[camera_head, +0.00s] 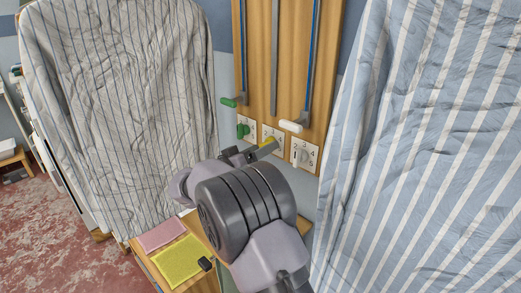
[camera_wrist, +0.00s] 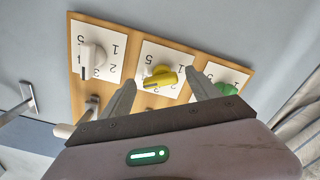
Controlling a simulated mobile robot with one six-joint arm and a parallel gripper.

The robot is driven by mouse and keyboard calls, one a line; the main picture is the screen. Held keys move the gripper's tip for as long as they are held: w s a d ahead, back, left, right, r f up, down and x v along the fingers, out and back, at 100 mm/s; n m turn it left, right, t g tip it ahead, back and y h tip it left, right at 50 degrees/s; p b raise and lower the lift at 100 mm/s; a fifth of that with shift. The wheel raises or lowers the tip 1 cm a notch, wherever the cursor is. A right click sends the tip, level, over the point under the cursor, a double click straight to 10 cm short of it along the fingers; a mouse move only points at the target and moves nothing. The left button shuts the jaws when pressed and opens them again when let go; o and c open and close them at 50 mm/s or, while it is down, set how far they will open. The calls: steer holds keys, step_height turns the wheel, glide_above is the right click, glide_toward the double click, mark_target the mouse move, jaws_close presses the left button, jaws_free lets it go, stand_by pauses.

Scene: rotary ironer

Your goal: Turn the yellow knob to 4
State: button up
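The yellow knob (camera_wrist: 163,77) sits on the middle white number plate, which appears upside down in the wrist view. Its raised bar lies nearly sideways there, with a dark mark toward the lower left; I cannot read which number it points to. Numbers 5, 1 and 2 show around it. In the head view the yellow knob (camera_head: 268,142) is partly hidden by my gripper (camera_head: 256,152). In the wrist view my gripper (camera_wrist: 161,82) is open, its fingers apart on either side of the yellow knob, with gaps visible. I cannot tell any contact.
A green knob (camera_head: 243,131) and a white knob (camera_head: 300,156) flank the yellow one on the wooden panel (camera_head: 258,60). A green-tipped lever (camera_head: 229,102) and a white-tipped lever (camera_head: 290,126) stick out above. Striped cloths (camera_head: 125,90) (camera_head: 430,150) hang on both sides.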

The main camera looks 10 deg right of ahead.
steer(key=p+v, duration=0.5)
steer(key=v, duration=1.2)
steer(key=shift+s+a, duration=0.15)
